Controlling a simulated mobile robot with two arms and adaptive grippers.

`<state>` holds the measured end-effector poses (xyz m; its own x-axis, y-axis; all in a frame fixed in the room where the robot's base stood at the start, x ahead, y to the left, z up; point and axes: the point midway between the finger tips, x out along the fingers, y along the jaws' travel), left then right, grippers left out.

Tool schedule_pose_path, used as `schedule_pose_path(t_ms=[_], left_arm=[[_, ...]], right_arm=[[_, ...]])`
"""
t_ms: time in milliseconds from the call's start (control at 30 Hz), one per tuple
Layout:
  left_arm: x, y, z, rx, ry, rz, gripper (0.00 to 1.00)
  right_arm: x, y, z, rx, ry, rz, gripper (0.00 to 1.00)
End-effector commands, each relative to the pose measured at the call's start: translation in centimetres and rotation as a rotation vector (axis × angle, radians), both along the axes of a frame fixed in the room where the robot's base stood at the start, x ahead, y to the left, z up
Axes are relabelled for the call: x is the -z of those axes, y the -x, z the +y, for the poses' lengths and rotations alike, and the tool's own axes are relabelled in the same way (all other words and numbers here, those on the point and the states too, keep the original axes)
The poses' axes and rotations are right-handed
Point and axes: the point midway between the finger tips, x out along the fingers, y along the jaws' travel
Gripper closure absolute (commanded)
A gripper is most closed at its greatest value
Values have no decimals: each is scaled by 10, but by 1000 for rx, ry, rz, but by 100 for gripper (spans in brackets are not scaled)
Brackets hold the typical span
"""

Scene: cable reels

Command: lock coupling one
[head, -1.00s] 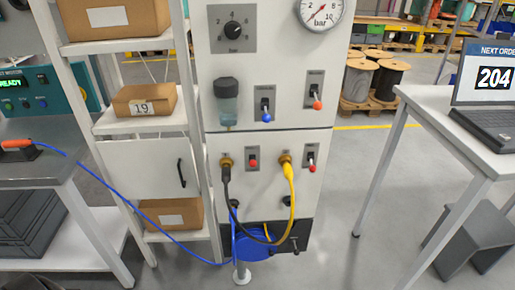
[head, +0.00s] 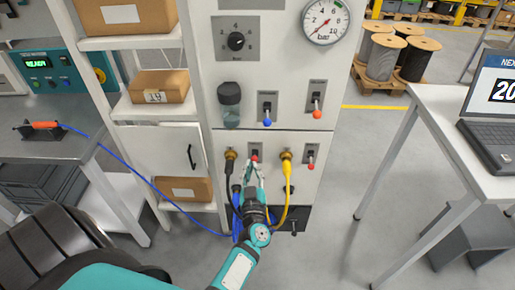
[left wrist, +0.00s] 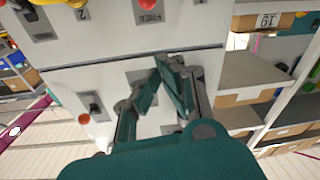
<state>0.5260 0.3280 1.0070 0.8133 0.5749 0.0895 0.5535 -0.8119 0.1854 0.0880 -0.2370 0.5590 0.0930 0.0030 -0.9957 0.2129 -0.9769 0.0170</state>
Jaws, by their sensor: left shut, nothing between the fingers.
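The panel (head: 218,185) has a left coupling (head: 230,154) with a black hose and a right coupling (head: 287,155) with a yellow hose. A red-knobbed lever (head: 254,157) sits right of the left coupling. Another red-knobbed lever (head: 311,160) sits right of the right one. My left gripper (head: 250,164) is shut and empty, at the left lever's lower end. I cannot tell whether it touches. In the left wrist view the left gripper (left wrist: 168,60) has its fingertips together; a red knob (left wrist: 150,4) shows above by a "FREE" plate. My right gripper is not in view.
Blue-knobbed (head: 267,110) and red-knobbed (head: 317,105) levers sit on the upper panel. The yellow hose (head: 286,190) loops close to my left gripper. A shelf with boxes (head: 160,86) stands left, a table with a laptop (head: 490,140) right. Floor between panel and table is clear.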

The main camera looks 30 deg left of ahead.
Motion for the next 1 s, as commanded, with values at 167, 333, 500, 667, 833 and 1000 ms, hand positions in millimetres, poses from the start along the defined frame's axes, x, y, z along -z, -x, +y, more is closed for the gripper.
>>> schedule_pose_path(t_ms=[167, 333, 500, 667, 833, 1000], left_arm=[[0, 0, 0, -1, 0, 0, 100], [1, -2, 1, 0, -1, -1, 100], [0, -16, 11, 1, -1, -3, 100], [-2, -43, 30, 0, -2, -5, 100], [-4, -74, 51, 0, -2, -4, 100], [14, -81, 53, 3, 1, 1, 100]], right_arm=[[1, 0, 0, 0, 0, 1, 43], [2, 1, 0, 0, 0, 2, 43], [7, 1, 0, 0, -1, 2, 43], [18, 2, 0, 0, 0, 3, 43], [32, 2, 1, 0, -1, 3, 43], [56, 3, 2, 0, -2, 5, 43]])
